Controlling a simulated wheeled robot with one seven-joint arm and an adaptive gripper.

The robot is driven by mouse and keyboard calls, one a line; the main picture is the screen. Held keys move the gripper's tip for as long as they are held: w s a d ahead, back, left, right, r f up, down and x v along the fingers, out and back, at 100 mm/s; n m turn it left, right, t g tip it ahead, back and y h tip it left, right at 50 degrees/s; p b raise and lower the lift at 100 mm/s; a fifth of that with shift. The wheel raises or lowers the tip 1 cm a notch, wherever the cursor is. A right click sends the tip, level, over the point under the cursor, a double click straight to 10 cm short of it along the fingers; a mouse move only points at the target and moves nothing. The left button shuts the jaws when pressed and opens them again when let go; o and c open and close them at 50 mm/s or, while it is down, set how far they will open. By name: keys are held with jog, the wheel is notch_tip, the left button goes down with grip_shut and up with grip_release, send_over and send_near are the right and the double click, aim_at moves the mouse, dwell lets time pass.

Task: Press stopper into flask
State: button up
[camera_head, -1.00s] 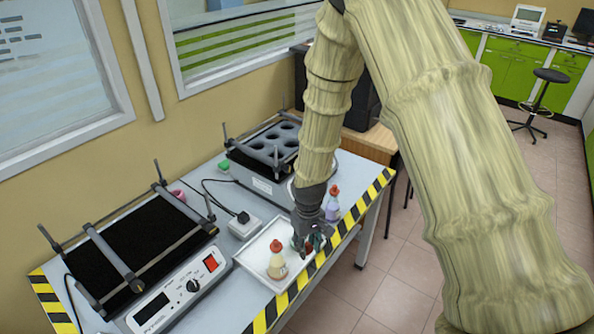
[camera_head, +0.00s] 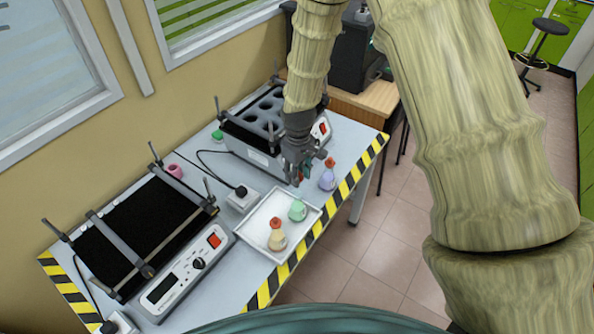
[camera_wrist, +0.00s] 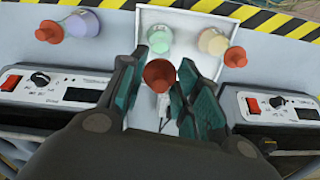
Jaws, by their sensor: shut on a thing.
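My gripper (camera_head: 303,180) is shut on a red stopper (camera_wrist: 160,74), seen between the fingers in the wrist view. In the head view it hangs beyond the back corner of the white tray (camera_head: 252,222). A green flask (camera_head: 297,211) stands upright in the tray, its neck open with no stopper. It also shows in the wrist view (camera_wrist: 159,40), apart from the held stopper. A yellowish flask (camera_head: 277,241) with a red stopper (camera_head: 276,224) stands in the same tray. A purple flask (camera_head: 327,181) with a red stopper (camera_head: 330,162) stands outside the tray, right of my gripper.
A black-topped device with bars (camera_head: 140,235) stands left of the tray. A device with round wells (camera_head: 262,125) stands behind my gripper. A white power block (camera_head: 243,199) with a cable sits by the tray. Yellow-black tape (camera_head: 345,207) marks the table's front edge.

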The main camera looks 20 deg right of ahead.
jog(key=shift+f+b, duration=1.45)
jog(key=shift+f, duration=1.4)
jog(key=shift+f+p, duration=0.15)
jog(key=shift+p, duration=0.15)
dwell(0.8)
jog(key=o, duration=1.2)
jog(key=shift+r+p, duration=2.35)
jog(key=shift+r, duration=1.15)
